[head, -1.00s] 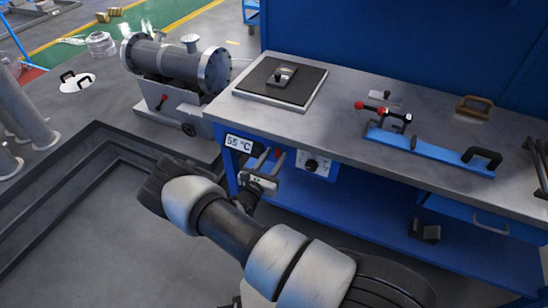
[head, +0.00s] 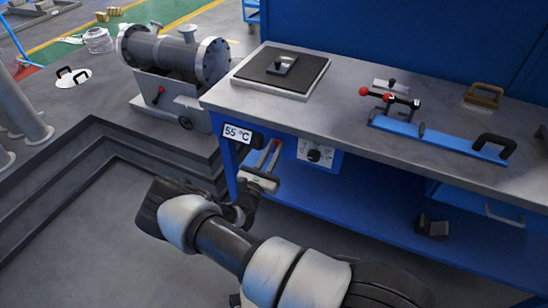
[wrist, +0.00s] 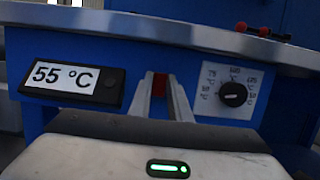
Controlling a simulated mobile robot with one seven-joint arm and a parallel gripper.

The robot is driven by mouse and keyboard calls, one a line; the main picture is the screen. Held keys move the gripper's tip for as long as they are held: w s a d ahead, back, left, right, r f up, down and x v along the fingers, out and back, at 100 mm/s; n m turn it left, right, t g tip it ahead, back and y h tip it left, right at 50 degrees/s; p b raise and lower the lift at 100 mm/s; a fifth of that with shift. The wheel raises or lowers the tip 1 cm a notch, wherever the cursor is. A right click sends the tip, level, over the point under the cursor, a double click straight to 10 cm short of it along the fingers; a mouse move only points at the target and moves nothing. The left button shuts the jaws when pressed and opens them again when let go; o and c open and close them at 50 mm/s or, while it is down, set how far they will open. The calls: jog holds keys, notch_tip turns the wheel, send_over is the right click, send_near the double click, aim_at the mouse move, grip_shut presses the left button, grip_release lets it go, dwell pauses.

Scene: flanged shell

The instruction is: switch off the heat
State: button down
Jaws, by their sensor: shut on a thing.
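The round black control knob (head: 314,156) sits on a white scale plate on the blue bench front. It also shows in the wrist view (wrist: 233,94), right of my fingers; its exact setting is too small to read. The display (head: 237,134) left of it reads 55 °C, clearly also in the wrist view (wrist: 63,78). My gripper (head: 270,148) is in front of the bench, between display and knob, below the top's edge. In the wrist view its fingers (wrist: 161,80) are close together around a small red piece (wrist: 159,83), whose full shape is hidden. The knob is apart from my fingers.
The bench top (head: 340,110) overhangs the front panel. On it are a dark square plate (head: 265,70) and a blue fixture with red-knobbed clamp (head: 440,138). A flanged shell (head: 175,55) lies at the left. A dark block (head: 433,228) is on the lower shelf.

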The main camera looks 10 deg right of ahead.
jog(key=shift+f+t+h+b, duration=0.3)
jog(key=shift+f+t+b, duration=0.1)
jog(key=shift+b, duration=0.25)
jog(key=shift+r, duration=0.2)
jog(key=c, duration=1.6)
grip_release()
jog(key=shift+c, duration=0.2)
jog(key=p+v, duration=0.1)
jog(key=v, duration=1.6)
jog(key=shift+s+f, duration=0.15)
jog(key=shift+a, duration=0.1)
